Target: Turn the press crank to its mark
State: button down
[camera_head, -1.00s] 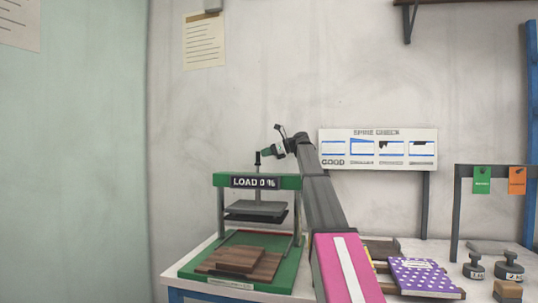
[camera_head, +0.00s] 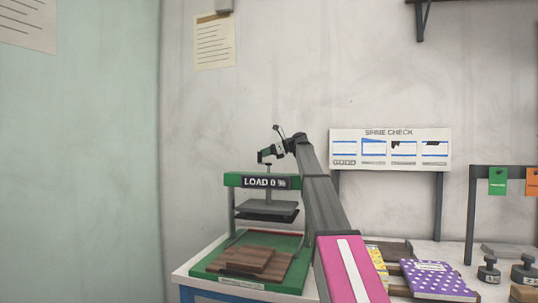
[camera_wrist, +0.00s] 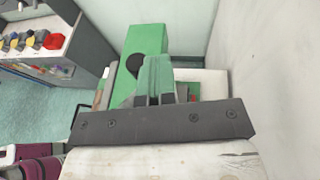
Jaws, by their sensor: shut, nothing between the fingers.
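The press stands at the left end of the bench, with a green top beam (camera_head: 232,180) and a label reading LOAD 0 %. A dark plate (camera_head: 267,210) hangs under the beam, above brown boards (camera_head: 248,262) on a green base. My gripper (camera_head: 264,155) is just above the beam, near the top of the screw, and is shut and empty. It hides most of the crank, so the crank's angle and mark cannot be made out. In the wrist view the shut fingers (camera_wrist: 160,98) point at the green beam (camera_wrist: 147,40), which has a dark round spot (camera_wrist: 140,67).
A purple dotted book (camera_head: 437,279) and a yellow one (camera_head: 377,257) lie right of my arm. Dark weights (camera_head: 489,270) stand farther right. A spine check board (camera_head: 390,148) stands behind. The wrist view shows a shelf with coloured items (camera_wrist: 40,45).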

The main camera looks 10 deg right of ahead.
aim_at(259, 153)
jog(key=shift+s+a, duration=0.35)
jog(key=shift+a, duration=0.35)
jog(key=shift+s+a, duration=0.35)
jog(key=shift+a, duration=0.45)
dwell(0.8)
